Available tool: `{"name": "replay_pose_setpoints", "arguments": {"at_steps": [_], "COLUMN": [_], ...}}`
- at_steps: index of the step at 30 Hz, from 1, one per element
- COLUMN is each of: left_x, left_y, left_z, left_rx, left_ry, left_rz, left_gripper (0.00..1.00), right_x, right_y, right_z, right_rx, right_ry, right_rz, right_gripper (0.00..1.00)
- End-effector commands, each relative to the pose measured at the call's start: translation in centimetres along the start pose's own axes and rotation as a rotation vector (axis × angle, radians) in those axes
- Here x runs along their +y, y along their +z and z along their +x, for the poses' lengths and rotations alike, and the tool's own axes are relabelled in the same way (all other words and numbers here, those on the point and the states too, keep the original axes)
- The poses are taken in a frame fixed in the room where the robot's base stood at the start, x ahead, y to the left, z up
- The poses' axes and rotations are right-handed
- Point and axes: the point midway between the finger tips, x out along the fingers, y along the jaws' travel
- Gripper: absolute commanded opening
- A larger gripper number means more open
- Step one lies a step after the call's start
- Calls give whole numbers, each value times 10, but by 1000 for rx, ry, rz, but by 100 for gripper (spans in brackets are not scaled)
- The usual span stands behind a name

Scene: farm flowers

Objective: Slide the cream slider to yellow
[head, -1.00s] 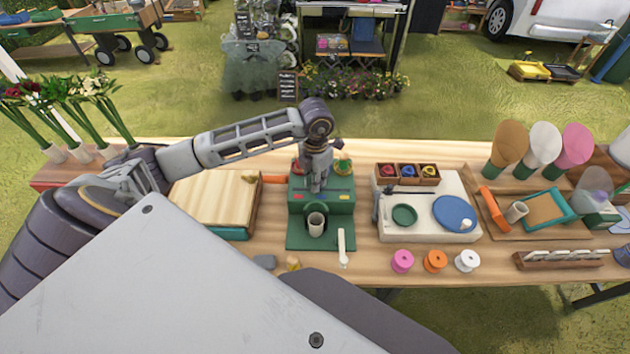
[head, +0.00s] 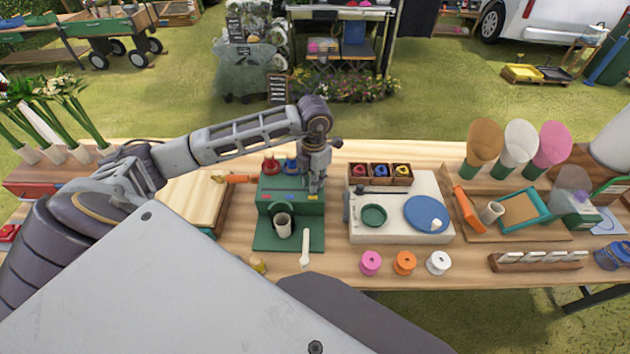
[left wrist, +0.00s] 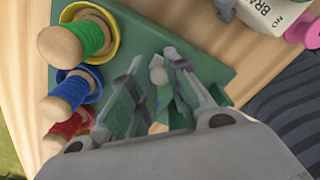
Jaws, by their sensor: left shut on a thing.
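The green box unit (head: 291,207) stands on the table. Its top has a red spool (head: 270,165) and a blue spool (head: 290,165); the yellow-ringed spool (left wrist: 90,38) shows in the left wrist view. My left gripper (head: 314,187) points down at the right end of the box's top, by the yellow mark (head: 313,197). It is shut on the cream slider (left wrist: 157,75), whose pale knob shows between the fingers in the left wrist view. The head view hides the slider behind the gripper. My right gripper is not in view.
A grey cup (head: 283,226) sits at the box's front, with a white handle (head: 305,247) beside it. To the right are a white board (head: 385,234), a wooden tray of spools (head: 381,183) and loose spools (head: 405,263). A wooden board (head: 193,203) lies left.

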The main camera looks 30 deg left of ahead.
Motion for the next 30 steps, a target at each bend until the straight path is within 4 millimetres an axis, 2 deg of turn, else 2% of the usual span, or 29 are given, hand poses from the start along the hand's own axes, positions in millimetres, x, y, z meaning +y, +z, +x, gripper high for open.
{"name": "replay_pose_setpoints", "arguments": {"at_steps": [3, 8, 9, 14, 25, 30], "left_x": [-4, -4, -4, -4, -3, -3], "left_y": [3, 3, 3, 3, 2, 2], "left_z": [-2, -2, -2, -2, -2, -9], "left_rx": [-12, -13, -13, -12, -8, -10], "left_ry": [-8, -9, -10, -9, -7, -7], "left_rz": [3, 4, 4, 4, 3, 2], "left_gripper": [0, 0, 20, 40, 41, 41], "right_x": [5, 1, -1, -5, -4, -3], "right_y": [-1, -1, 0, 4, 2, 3], "right_z": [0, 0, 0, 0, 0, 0], "right_rx": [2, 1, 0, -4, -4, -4], "right_ry": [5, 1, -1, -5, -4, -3], "right_rz": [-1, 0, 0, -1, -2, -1], "right_gripper": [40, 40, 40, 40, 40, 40]}}
